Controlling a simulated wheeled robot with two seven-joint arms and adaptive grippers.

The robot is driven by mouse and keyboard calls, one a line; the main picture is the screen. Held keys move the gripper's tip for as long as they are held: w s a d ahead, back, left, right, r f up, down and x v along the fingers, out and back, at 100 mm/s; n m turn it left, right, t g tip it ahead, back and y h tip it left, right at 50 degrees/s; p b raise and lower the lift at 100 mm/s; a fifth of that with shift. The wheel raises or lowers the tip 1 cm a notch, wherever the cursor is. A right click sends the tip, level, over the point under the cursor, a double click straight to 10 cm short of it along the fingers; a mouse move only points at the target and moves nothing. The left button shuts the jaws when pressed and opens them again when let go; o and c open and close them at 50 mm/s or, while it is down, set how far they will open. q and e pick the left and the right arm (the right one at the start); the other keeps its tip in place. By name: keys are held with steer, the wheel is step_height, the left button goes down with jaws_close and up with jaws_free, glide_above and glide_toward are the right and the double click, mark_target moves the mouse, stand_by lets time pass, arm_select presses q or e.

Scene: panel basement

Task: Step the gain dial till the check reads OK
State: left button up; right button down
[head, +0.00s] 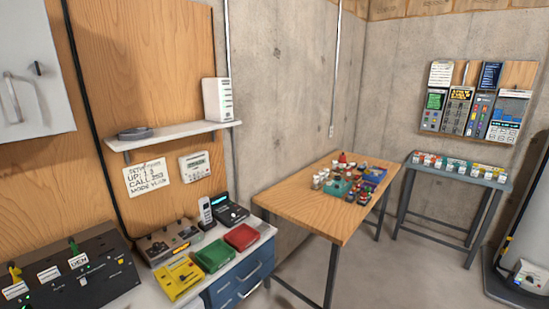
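No dial can be read as the gain dial at this size, and I cannot make out an OK reading. A brown box with dark knobs (168,242) stands on the bench at the lower left. A black desk unit with a lit cyan display (232,212) stands to its right, behind a cordless phone (205,211). A white wall unit with a small grey-green display (195,166) hangs above them. Several instrument panels (475,112) with coloured screens hang on the right wall; their text is too small to read. Neither of my grippers is in view.
A handwritten note (147,178) hangs beside the white wall unit. A black switch box (85,280) and yellow (178,280), green (213,255) and red (241,237) boxes crowd the bench. A wooden table (300,205) holds small items. Floor between the tables is clear.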

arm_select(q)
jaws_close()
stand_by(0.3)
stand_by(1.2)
